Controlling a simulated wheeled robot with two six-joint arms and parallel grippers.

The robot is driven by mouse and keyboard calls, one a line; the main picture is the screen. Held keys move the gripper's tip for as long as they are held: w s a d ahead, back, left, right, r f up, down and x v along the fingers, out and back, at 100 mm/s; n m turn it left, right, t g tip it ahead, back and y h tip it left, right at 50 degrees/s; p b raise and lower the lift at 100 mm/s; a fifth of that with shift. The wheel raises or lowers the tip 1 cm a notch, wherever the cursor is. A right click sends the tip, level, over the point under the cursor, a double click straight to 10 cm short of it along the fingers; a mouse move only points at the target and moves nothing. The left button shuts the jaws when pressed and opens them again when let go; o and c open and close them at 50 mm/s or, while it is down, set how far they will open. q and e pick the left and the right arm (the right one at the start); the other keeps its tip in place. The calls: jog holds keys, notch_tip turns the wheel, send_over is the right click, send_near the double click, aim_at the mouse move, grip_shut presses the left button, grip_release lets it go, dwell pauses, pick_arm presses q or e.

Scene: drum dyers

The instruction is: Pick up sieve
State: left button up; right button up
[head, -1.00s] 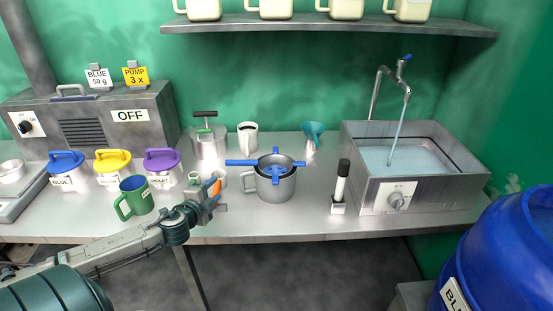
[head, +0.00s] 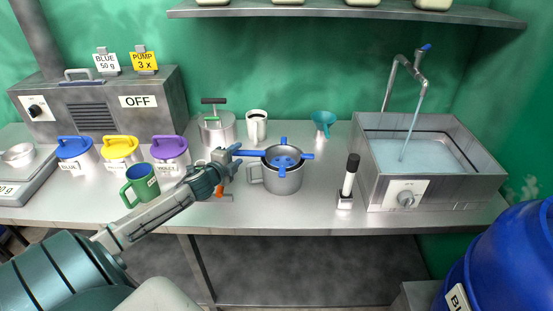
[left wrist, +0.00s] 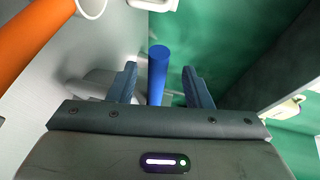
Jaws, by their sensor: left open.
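The blue sieve (head: 284,162) rests in the top of the grey metal mug (head: 278,183), its long handle sticking out to the left. My left gripper (head: 236,154) is at the end of that handle, left of the mug. In the left wrist view the blue handle (left wrist: 157,75) stands between the two fingers of my left gripper (left wrist: 161,86), which is open with a gap on either side. The sieve's bowl is not discernible in that view. My right gripper is not in view.
An orange-handled item (head: 222,189) lies just below my left gripper. A green mug (head: 140,185) and lidded jars, including a violet one (head: 170,153), stand to the left. A white mug (head: 256,126) is behind. A black-topped stand (head: 349,180) and sink (head: 440,195) are right.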

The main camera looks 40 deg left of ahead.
pick_arm(q)
jog(key=shift+w+r+p, duration=0.15)
jog(key=shift+w+p, duration=0.25)
jog(key=shift+w, duration=0.05)
jog(key=p+x, duration=0.1)
jog(key=x, duration=0.1)
jog(key=p+x, duration=0.1)
jog(key=shift+w+d+f, duration=0.2)
jog(key=shift+w+f, duration=0.15)
jog(key=shift+f, duration=0.05)
jog(key=shift+w, duration=0.1)
jog(key=shift+f, duration=0.1)
grip_shut()
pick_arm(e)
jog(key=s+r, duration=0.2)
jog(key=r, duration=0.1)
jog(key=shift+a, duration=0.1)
